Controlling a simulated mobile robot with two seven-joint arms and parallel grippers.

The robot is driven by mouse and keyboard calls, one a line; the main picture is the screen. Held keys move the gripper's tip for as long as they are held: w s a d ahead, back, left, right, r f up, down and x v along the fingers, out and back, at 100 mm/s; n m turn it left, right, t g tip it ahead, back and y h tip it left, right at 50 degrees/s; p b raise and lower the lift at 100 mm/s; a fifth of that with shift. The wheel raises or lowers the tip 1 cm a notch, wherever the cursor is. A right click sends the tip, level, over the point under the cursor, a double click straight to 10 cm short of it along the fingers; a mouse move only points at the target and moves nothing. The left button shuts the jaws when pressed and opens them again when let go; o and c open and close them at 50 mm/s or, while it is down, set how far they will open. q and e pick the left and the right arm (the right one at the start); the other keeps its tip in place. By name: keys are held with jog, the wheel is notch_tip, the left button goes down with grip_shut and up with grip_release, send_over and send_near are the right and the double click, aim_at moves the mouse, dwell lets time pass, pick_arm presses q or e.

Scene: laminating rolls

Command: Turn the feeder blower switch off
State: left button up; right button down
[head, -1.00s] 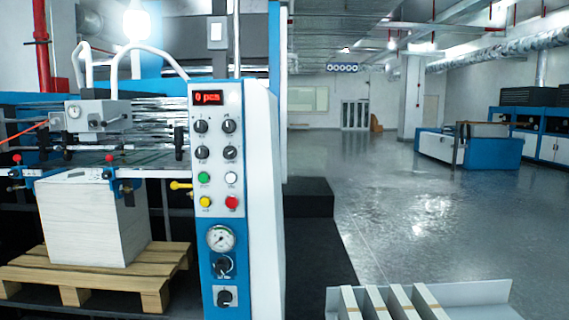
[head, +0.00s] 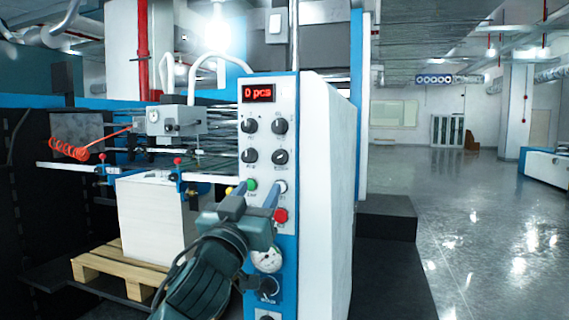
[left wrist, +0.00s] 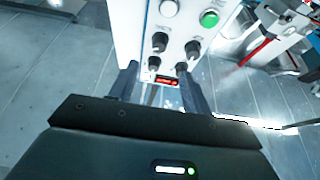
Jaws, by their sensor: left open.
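The control panel (head: 267,110) on the blue-and-white machine has several black rotary knobs, but the labels are too small to show which is the feeder blower switch. Upper knobs include the top left (head: 250,126), top right (head: 280,126), lower left (head: 249,156) and lower right (head: 281,157). Another knob (head: 270,288) sits below the gauge, partly behind my arm. My left gripper (head: 255,190) is open and empty in front of the button rows. In the left wrist view, its fingers (left wrist: 158,72) straddle the panel's red display, with knobs (left wrist: 160,42) beyond. My right gripper is not seen.
A green button (head: 251,184), white button (head: 282,186) and red button (head: 280,215) are close around the fingers. The gauge (head: 266,260) is partly covered. A paper stack (head: 150,220) on a pallet (head: 120,270) stands left. Open floor (head: 480,240) lies right.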

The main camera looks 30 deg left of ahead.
aim_at(277, 161)
pick_arm(q)
jog(key=p+x, duration=0.2)
jog(key=x, duration=0.7)
jog(key=shift+w+r, duration=0.1)
jog(key=shift+w, duration=0.2)
jog(key=shift+w+a+r+p, duration=0.1)
jog(key=shift+w+p, duration=0.2)
jog(key=shift+w, duration=0.15)
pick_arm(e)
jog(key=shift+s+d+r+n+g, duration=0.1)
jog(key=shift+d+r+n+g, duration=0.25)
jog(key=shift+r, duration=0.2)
pick_arm(q)
jog(key=c, duration=1)
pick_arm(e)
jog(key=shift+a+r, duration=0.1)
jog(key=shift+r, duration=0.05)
